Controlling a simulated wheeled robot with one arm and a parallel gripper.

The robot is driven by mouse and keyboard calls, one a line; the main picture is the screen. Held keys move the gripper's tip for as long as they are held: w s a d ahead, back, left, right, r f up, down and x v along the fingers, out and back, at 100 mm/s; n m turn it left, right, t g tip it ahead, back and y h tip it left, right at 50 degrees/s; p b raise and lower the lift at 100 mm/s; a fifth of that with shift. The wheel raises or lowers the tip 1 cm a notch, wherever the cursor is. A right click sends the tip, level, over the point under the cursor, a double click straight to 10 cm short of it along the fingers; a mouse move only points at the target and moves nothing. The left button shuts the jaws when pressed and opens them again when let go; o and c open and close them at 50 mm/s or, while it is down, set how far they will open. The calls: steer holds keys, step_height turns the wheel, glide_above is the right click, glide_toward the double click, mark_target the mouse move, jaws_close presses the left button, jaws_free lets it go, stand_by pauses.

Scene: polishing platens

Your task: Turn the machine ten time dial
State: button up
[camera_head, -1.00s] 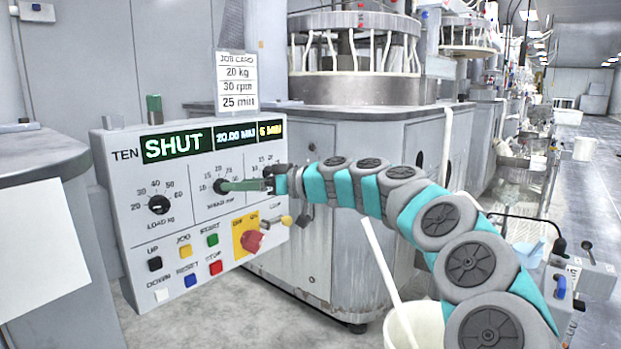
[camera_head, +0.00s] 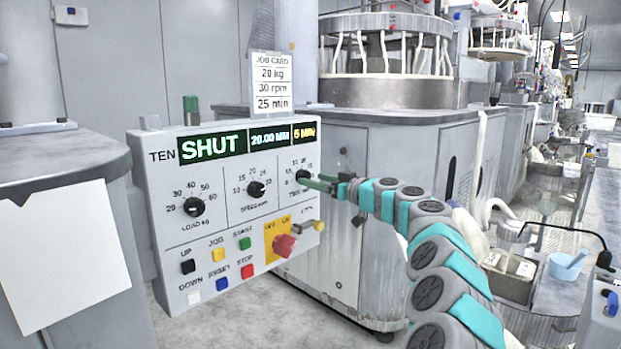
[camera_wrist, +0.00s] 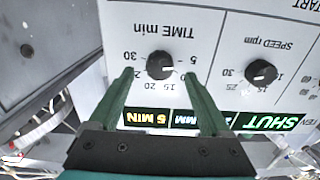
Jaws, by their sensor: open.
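The machine ten panel (camera_head: 215,215) is grey, with a green SHUT display. Beside it are a 20.00 reading and a yellow 5 MIN reading (camera_head: 304,134). The black time dial (camera_head: 302,174) is the rightmost of three dials. It also shows in the wrist view (camera_wrist: 160,65), upside down, under the words TIME min. My gripper (camera_head: 310,180) is in front of this dial. In the wrist view my gripper (camera_wrist: 157,74) is open, with its green fingers on either side below the dial's knob.
The speed dial (camera_head: 256,189) and load dial (camera_head: 194,207) are to the left. Coloured buttons and a red switch (camera_head: 285,245) are below. A job card (camera_head: 272,82) above reads 20 kg, 30 rpm, 25 min. A grey machine body (camera_head: 340,240) stands behind the panel.

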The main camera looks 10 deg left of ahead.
steer(key=shift+x, duration=1.35)
jaws_close()
